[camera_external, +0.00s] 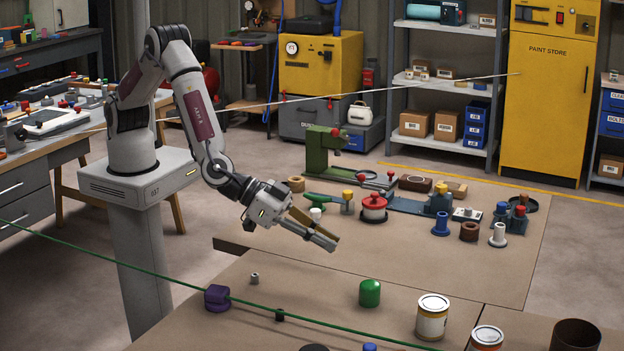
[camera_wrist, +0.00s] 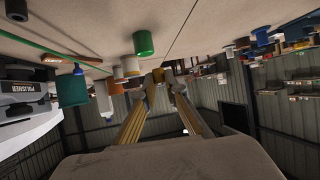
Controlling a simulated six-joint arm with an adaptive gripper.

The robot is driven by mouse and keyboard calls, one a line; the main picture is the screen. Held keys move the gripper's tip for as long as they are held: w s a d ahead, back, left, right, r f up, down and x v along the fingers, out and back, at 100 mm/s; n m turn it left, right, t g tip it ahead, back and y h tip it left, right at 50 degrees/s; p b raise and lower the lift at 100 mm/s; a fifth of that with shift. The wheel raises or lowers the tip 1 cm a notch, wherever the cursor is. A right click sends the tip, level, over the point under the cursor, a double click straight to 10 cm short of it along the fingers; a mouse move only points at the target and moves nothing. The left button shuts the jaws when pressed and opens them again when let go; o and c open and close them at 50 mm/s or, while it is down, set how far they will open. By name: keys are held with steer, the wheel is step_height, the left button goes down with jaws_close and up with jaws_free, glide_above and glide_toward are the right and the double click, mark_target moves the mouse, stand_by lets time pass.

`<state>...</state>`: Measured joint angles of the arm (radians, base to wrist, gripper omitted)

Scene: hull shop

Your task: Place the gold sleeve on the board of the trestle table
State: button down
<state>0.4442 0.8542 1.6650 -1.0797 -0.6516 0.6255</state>
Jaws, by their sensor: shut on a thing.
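My gripper (camera_external: 328,240) hangs over the gap between two brown boards, its fingers pointing down to the right. In the wrist view the long yellowish fingers converge, and a small gold thing, seemingly the gold sleeve (camera_wrist: 156,92), sits between the fingertips. In the external view the sleeve cannot be told apart from the fingers. The near brown board (camera_external: 330,285) lies in front of and below my gripper; the far brown board (camera_external: 475,275) lies behind it. Their legs are hidden, so I cannot tell which is the trestle table.
The near board carries a purple block (camera_external: 217,298), a green cylinder (camera_external: 370,293), paint cans (camera_external: 432,318) and a dark cup (camera_external: 574,338). A green line (camera_external: 120,265) crosses above it. The far board is crowded with tools and coloured parts. The near board's middle has bare room.

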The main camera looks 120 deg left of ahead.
steer(key=s+a+n+g+y, duration=0.2)
steer(key=a+n+y, duration=0.3)
steer(key=a, duration=2.3)
steer(key=s+a+n+g+y, duration=0.3)
steer(key=s+a+n+g, duration=0.1)
steer(key=s+a, duration=1)
steer(key=a+n, duration=0.1)
steer(key=a, duration=0.3)
steer(key=shift+s+a+r+n+g, duration=0.15)
steer(key=shift+s+a+n+g, duration=0.15)
steer(key=shift+g, duration=0.1)
steer(key=shift+f, duration=3.15)
steer(key=shift+f, duration=0.1)
steer(key=shift+f, duration=1.75)
